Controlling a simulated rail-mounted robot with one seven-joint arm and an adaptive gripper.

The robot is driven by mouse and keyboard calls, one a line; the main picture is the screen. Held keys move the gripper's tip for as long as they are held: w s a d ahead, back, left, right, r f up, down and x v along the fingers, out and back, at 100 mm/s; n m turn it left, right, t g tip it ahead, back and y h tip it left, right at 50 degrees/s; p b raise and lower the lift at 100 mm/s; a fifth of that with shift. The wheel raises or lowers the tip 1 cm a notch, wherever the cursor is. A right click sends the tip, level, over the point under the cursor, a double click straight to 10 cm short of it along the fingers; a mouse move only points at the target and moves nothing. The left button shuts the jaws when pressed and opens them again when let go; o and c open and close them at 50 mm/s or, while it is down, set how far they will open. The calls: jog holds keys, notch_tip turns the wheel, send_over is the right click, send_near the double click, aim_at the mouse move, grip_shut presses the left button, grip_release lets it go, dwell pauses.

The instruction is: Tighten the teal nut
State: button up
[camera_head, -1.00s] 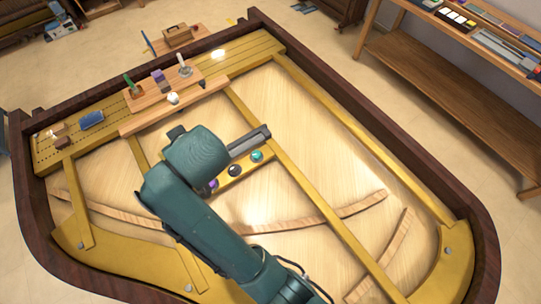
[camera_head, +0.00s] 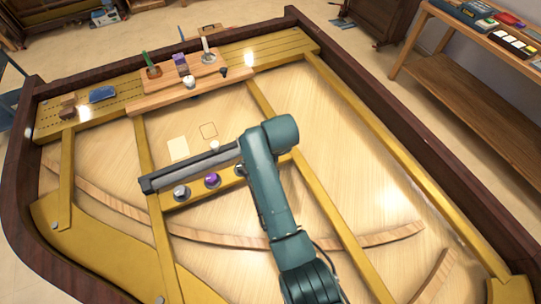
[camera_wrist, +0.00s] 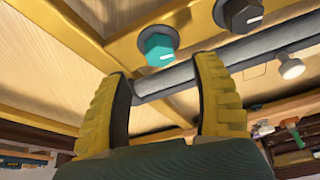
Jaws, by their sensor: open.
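The teal nut (camera_wrist: 159,47), a knob-like piece with a white mark, sits on a yellow rail (camera_wrist: 130,50) in the wrist view. My gripper (camera_wrist: 163,75) is open and empty there, its two yellow-and-black fingers apart. The nut appears just beyond the fingertips, between them in the picture and not gripped. A black nut (camera_wrist: 240,14) is on the same rail to its right. In the head view my arm covers the teal nut, the black nut and the fingers. A purple nut (camera_head: 211,181) and a grey nut (camera_head: 182,193) show left of the arm.
A dark grey bar (camera_head: 190,168) runs along the nut rail, close behind it; it also passes behind my fingers in the wrist view (camera_wrist: 275,46). Yellow braces (camera_head: 345,235) cross the wooden soundboard. A wooden rack (camera_head: 185,85) with small pieces stands at the back.

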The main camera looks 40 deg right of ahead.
jog(key=b+x, duration=0.1)
jog(key=x, duration=0.5)
jog(key=shift+f, duration=0.15)
grip_shut()
